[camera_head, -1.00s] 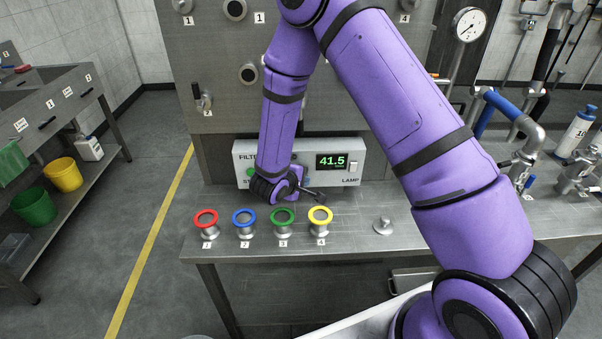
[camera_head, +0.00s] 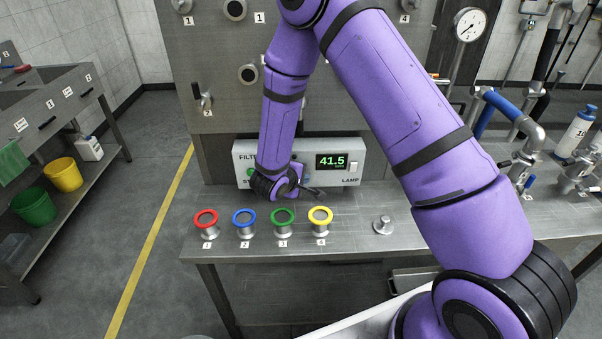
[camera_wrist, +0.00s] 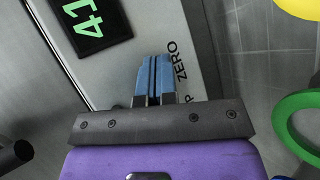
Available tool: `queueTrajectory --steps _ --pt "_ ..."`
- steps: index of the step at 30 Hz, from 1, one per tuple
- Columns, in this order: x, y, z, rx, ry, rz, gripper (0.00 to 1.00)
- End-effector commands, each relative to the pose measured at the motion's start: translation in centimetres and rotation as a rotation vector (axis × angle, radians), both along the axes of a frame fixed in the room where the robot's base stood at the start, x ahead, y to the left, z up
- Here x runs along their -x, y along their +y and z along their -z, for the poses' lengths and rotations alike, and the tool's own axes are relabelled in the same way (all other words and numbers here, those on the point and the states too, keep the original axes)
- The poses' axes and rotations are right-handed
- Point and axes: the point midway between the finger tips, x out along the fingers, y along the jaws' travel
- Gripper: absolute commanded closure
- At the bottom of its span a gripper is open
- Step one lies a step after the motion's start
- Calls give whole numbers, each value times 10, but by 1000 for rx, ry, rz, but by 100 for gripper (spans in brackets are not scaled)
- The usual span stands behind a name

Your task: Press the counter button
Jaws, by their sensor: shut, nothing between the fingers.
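I see no label reading "counter", and my wrist hides part of the box front. A green button (camera_head: 251,171) shows partly at its left. My gripper (camera_head: 314,192) is in front of the box's lower edge, low over the bench. In the wrist view its blue fingers (camera_wrist: 153,77) are shut and empty, beside the ZERO lettering; contact cannot be told. The display (camera_wrist: 90,20) is at upper left.
Red (camera_head: 206,218), blue (camera_head: 244,218), green (camera_head: 283,217) and yellow (camera_head: 320,216) ringed cups line the bench front, close below my gripper. A metal knob (camera_head: 383,225) stands to their right. Pipes (camera_head: 520,125) rise at the right.

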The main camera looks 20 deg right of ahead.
Motion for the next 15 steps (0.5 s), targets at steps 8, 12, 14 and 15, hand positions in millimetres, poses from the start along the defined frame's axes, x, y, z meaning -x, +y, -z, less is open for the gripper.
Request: queueTrajectory --steps 8,12,14,15 --pt "-3 -1 0 0 0 0 100" --pt "-4 -2 0 0 0 0 100" --pt "-5 -2 0 0 0 0 100" --pt "-5 -2 0 0 0 0 100"
